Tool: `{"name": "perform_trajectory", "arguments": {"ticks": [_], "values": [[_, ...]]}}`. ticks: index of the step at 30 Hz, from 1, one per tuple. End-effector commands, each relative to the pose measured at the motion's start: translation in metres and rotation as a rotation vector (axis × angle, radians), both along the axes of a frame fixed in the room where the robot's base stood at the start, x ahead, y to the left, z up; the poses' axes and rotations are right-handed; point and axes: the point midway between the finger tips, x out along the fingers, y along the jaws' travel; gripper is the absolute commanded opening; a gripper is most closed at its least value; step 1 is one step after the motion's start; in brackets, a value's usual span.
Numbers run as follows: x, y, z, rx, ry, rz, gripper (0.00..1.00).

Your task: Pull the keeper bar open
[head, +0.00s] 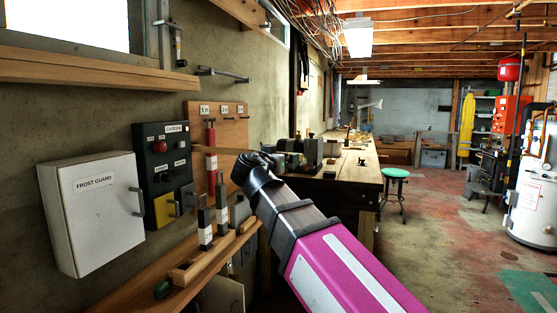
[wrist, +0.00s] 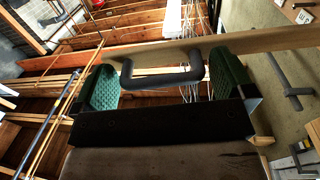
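A pale wooden bar (wrist: 275,40) crosses the wrist view, with a dark grey U-shaped handle (wrist: 160,79) in front of it; I take these to be the keeper bar and its pull. My gripper (wrist: 164,64) is open, with one green-padded finger on each side of the handle. A gap shows between each pad and the handle, and I see no grip on it. In the head view, my gripper (head: 248,162) is at the end of the magenta arm, beside the wooden bar (head: 224,150). The arm's end hides the bar's far part and the handle there.
A white frost guard box (head: 95,210) and a black control panel (head: 165,170) are on the left wall. A grey wall bar (head: 224,75) sits above. A wooden shelf (head: 190,271) runs below. The workbench (head: 355,170) and green stool (head: 395,173) stand beyond.

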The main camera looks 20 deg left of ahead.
Motion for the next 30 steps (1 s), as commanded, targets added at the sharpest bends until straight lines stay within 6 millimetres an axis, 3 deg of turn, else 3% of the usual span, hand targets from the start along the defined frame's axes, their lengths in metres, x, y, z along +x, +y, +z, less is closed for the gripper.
{"name": "perform_trajectory", "arguments": {"ticks": [7, 21, 30], "values": [[-0.014, 0.002, 0.000, 0.000, -0.001, 0.002, 1.00], [-0.088, 0.012, 0.000, 0.000, 0.000, 0.002, 1.00], [-0.107, 0.015, 0.000, 0.000, 0.000, 0.000, 1.00]]}}
